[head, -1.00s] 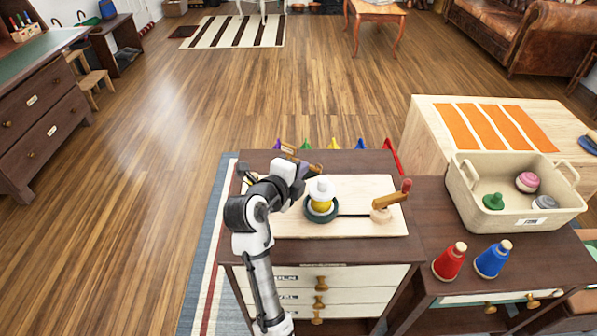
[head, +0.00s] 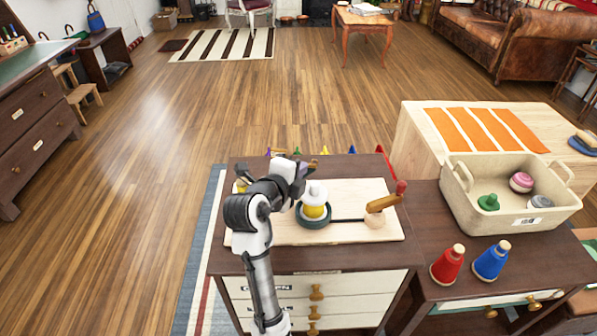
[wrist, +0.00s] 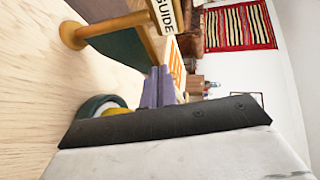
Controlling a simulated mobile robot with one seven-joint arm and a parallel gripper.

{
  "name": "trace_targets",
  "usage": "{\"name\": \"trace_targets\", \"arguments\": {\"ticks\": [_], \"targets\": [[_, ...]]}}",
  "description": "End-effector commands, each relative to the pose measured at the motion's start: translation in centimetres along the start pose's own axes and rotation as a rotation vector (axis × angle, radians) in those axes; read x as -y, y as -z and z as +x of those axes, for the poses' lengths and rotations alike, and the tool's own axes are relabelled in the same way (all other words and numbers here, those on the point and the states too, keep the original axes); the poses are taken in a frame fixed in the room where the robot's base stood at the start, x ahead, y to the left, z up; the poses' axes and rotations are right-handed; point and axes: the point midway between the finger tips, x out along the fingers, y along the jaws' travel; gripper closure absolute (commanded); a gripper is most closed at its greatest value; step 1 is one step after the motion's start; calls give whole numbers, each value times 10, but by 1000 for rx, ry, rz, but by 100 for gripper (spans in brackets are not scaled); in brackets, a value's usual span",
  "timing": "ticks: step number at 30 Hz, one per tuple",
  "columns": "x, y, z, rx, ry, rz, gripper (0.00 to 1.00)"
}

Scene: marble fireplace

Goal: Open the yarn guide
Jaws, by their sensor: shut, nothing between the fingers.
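The yarn guide (wrist: 118,24) shows in the wrist view as a wooden arm on a round wooden post, with a label reading "GUIDE" (wrist: 167,14) at its end. In the head view only a bit of brown wood (head: 312,164) shows beside my gripper; the rest is hidden behind it. My gripper (head: 302,172) is over the back of the light wooden board (head: 350,236). Its fingers (wrist: 158,88) are together and empty, close to the labelled end in the wrist view. I cannot tell whether they touch it.
A wooden crank (head: 382,204) with a red knob is farther right. Red (head: 447,265) and blue (head: 492,262) cones and a beige basket (head: 520,224) stand beyond.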

Motion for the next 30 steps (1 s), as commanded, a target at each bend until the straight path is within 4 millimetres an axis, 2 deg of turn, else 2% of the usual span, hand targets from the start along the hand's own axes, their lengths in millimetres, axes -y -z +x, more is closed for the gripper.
{"name": "trace_targets", "arguments": {"ticks": [11,22,30], "targets": [[0,-1,-1,1,0,0,100],[-4,-11,-11,2,1,0,100],[-3,-9,-9,0,1,0,100]]}}
